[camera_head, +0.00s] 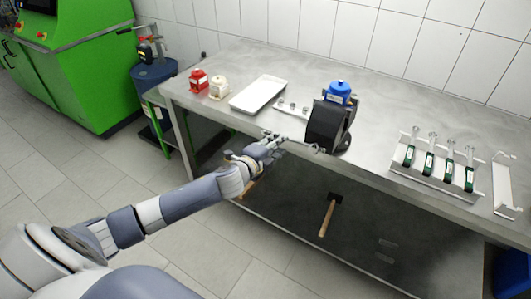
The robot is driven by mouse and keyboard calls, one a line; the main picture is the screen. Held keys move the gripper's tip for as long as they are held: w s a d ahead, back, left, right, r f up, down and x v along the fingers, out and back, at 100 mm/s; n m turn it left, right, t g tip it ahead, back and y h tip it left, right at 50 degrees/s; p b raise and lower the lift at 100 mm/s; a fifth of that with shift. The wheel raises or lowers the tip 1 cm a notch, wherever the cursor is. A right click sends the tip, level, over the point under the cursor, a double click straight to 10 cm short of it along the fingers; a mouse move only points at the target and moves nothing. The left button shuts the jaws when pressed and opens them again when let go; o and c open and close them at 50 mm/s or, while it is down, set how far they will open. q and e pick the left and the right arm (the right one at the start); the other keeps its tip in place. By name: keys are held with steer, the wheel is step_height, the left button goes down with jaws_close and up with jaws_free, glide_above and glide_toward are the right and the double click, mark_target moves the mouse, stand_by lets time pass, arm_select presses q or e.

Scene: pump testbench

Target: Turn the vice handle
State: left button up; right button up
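The vice (329,124) is a dark, blocky body at the front edge of the steel workbench. A thin grey bar, which looks like the vice handle (306,145), shows low on its left front side. My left arm reaches in from the lower left. My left gripper (277,140) is beside the left end of this bar, at the bench's front edge. It is too small to tell whether the fingers touch the bar or are closed. My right gripper is out of view.
On the bench (365,155) are a red bottle (198,82), a cream bottle (219,89), a white tray (258,94), a blue container (339,92) behind the vice, and a rack of vials (440,166). A hammer (328,216) lies on the lower shelf. Bench space right of the vice is clear.

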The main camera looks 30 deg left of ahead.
arm_select(q)
steer(key=v, duration=0.6)
steer(key=shift+s, duration=0.35)
